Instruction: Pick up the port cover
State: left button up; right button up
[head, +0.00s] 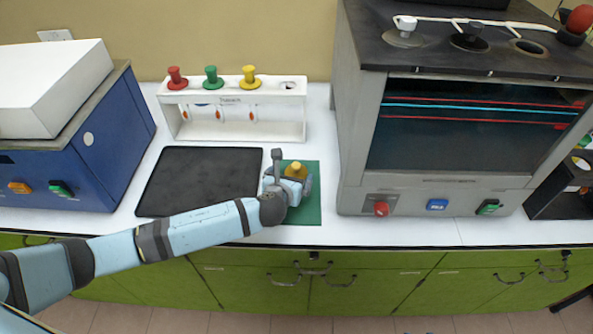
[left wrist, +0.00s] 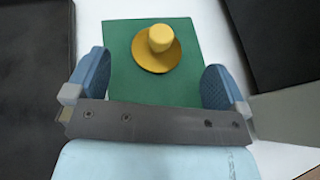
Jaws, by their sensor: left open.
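A yellow knobbed cover (head: 297,170) with a round flange stands on the green mat (head: 313,209). The left wrist view shows the yellow cover (left wrist: 157,46) whole, knob up, on the green mat (left wrist: 122,75). My left gripper (head: 293,180) is low over the mat, with the cover just beyond it. In the left wrist view, the fingers of my left gripper (left wrist: 156,84) are wide apart and empty, with the cover ahead of the gap between them. No contact shows. My right gripper is out of view.
A black tray (head: 200,178) lies left of the mat. Behind is a white rack (head: 292,115) holding red, green and yellow stoppers. A grey machine (head: 360,195) stands close on the right, with ports on top. A blue instrument (head: 100,150) is at left.

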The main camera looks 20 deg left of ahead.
aim_at(295, 169)
pick_arm(q)
jog(key=shift+x, duration=3.15)
jog(key=shift+r, duration=0.15)
jog(key=c, duration=1)
jog(key=shift+r, duration=0.1)
